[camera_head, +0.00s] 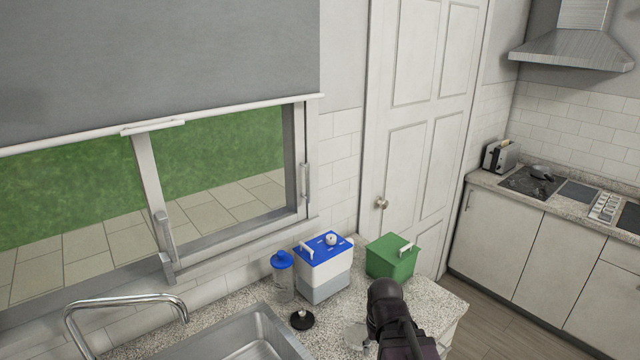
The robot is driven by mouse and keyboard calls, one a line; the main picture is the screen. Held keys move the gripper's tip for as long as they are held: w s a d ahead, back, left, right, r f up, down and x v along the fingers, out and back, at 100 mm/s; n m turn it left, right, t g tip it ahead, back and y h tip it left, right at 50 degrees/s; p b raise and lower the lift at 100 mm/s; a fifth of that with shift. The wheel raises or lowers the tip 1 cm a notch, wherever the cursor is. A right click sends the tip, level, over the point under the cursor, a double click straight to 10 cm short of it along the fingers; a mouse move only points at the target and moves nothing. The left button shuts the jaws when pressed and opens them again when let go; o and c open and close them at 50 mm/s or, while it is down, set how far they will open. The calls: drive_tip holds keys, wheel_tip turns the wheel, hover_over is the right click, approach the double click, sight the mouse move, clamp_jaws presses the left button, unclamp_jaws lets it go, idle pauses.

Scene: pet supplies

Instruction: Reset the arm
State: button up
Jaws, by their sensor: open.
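A dark part of my arm (388,305) rises from the bottom edge, right of centre, in front of the counter. No gripper fingers show in this view. A blue-lidded white and grey box (325,275) stands on the granite counter (250,312) behind the arm and to its left. A green box with a light handle (392,257) stands just behind the arm, which covers part of its front in the picture. A clear container with a blue lid (283,280) stands left of the white box. A small black round object (302,319) lies in front of them.
A steel sink (262,335) with a tall faucet (125,301) is at the lower left. A clear or pale object (355,333) sits beside the arm, partly hidden. The window (220,170) and white door (425,120) stand behind. A stove counter with a toaster (500,156) is at right.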

drive_tip(key=shift+f+b, duration=1.65)
drive_tip(key=shift+f, duration=0.5)
